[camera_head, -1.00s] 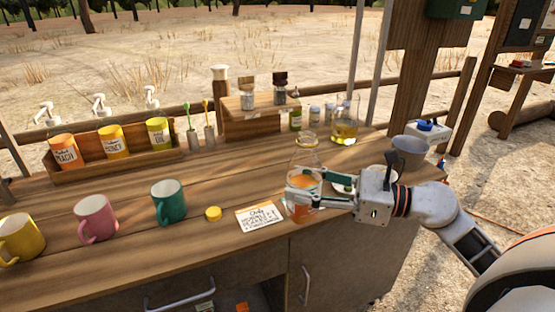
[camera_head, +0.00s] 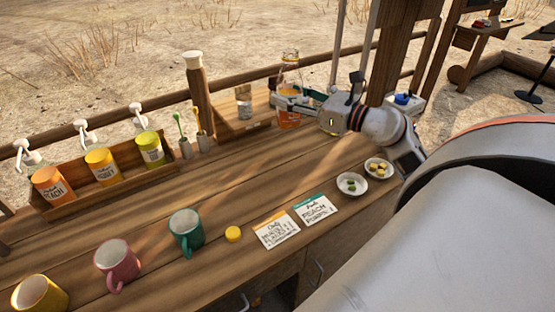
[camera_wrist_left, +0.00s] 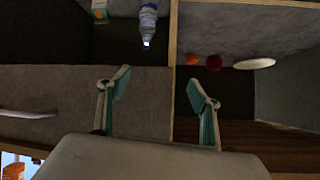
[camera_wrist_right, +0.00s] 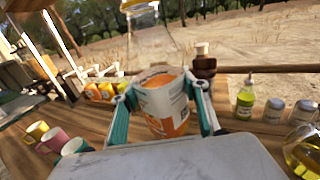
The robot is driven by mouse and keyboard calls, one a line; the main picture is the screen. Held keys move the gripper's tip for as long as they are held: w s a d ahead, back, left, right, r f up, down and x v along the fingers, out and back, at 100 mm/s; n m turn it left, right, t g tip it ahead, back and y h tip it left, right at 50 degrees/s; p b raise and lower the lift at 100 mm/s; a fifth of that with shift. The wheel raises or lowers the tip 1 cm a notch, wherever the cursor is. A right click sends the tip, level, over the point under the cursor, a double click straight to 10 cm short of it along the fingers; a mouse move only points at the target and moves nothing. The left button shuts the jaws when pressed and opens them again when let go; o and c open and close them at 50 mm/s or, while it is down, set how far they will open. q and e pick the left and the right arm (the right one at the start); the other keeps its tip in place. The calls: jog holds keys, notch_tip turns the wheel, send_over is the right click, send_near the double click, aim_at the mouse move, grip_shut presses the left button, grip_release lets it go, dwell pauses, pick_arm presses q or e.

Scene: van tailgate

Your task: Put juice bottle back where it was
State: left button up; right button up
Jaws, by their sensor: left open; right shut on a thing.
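The juice bottle (camera_head: 290,75) is a clear bottle with orange juice and a white and orange label. My right gripper (camera_head: 283,97) is shut on it and holds it upright at the back of the counter, by the raised wooden shelf (camera_head: 232,133). I cannot tell whether its base touches anything. In the right wrist view the bottle (camera_wrist_right: 162,100) stands between both fingers. A yellow cap (camera_head: 233,234) lies on the counter. My left gripper (camera_wrist_left: 158,105) is open and empty in front of a cubby with a water bottle (camera_wrist_left: 148,22); it is not in the head view.
Yellow, pink and green mugs (camera_head: 187,231) stand along the front. Pump bottles (camera_head: 102,166) sit in a wooden rack at left. Two cards (camera_head: 277,229) and two small dishes (camera_head: 352,184) lie at right. An oil flask (camera_wrist_right: 303,150) and small jars (camera_wrist_right: 273,110) stand near the held bottle.

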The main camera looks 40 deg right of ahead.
jog(key=shift+d+f, duration=0.1)
jog(key=shift+f, duration=0.2)
jog(key=shift+f+b, duration=2.35)
jog(key=shift+f, duration=7.2)
jog(key=shift+f, duration=0.15)
jog(key=o, duration=1.4)
